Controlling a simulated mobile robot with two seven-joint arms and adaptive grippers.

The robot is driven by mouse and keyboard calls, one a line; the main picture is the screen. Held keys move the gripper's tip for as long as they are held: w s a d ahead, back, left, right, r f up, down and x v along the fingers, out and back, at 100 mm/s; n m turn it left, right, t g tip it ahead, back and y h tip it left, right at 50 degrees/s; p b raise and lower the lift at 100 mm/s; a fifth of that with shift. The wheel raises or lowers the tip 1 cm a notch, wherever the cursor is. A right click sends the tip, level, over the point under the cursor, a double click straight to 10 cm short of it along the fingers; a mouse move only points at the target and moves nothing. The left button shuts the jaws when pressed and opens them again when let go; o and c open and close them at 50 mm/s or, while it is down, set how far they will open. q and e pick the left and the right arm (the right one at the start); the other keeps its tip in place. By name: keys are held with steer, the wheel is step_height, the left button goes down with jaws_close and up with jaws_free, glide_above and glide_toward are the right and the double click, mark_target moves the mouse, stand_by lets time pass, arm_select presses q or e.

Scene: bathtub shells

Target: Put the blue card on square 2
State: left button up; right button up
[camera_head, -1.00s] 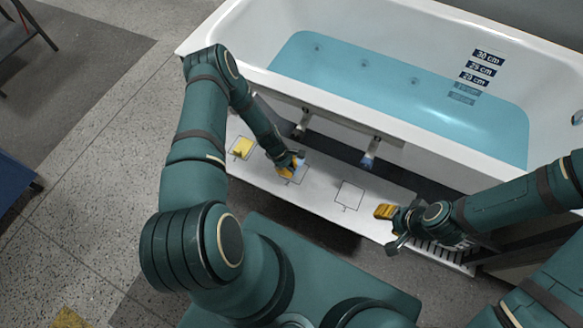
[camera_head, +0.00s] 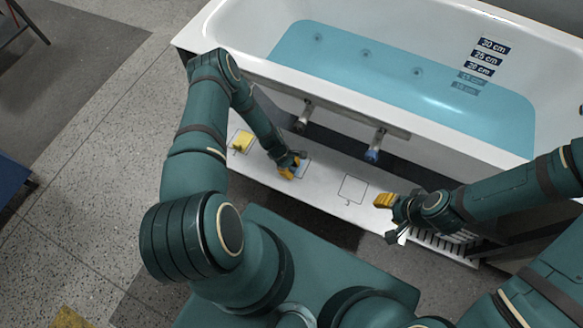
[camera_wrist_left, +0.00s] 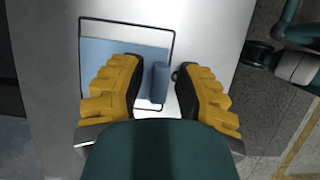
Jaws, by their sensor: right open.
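The blue card (camera_wrist_left: 105,62) lies flat inside a black-outlined square (camera_wrist_left: 125,20) on the white board, with an upright blue grip (camera_wrist_left: 160,82) on its right side. My left gripper (camera_wrist_left: 162,92) is open, its yellow fingers on either side of that grip with gaps showing. The near left part of the card is hidden by a finger. In the head view my left gripper (camera_head: 290,167) is over the middle square, hiding most of it and its number. My right gripper (camera_head: 384,201) is open and empty, right of an empty square (camera_head: 352,189).
A yellow card (camera_head: 242,142) lies on the left square. The board (camera_head: 322,188) runs along the bathtub (camera_head: 400,131), which holds blue water. Tub feet (camera_head: 374,152) stand behind the board. A slotted grate (camera_head: 440,243) is at its right end.

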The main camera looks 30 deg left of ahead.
arm_select(q)
steer(key=shift+r, duration=0.1)
steer(key=p+v, duration=0.3)
steer(key=v, duration=0.8)
steer(key=s+d+r+m, duration=0.4)
steer(key=d+r+m, duration=0.4)
steer(key=d+r, duration=0.1)
steer(key=s+d+r+m+t, duration=0.1)
steer(key=s+d+r+m, duration=0.3)
steer(key=d+r+m, duration=0.4)
steer(key=shift+s+d+r+m+y, duration=0.3)
steer(key=shift+d+r+m+y, duration=0.15)
steer(key=shift+r, duration=0.55)
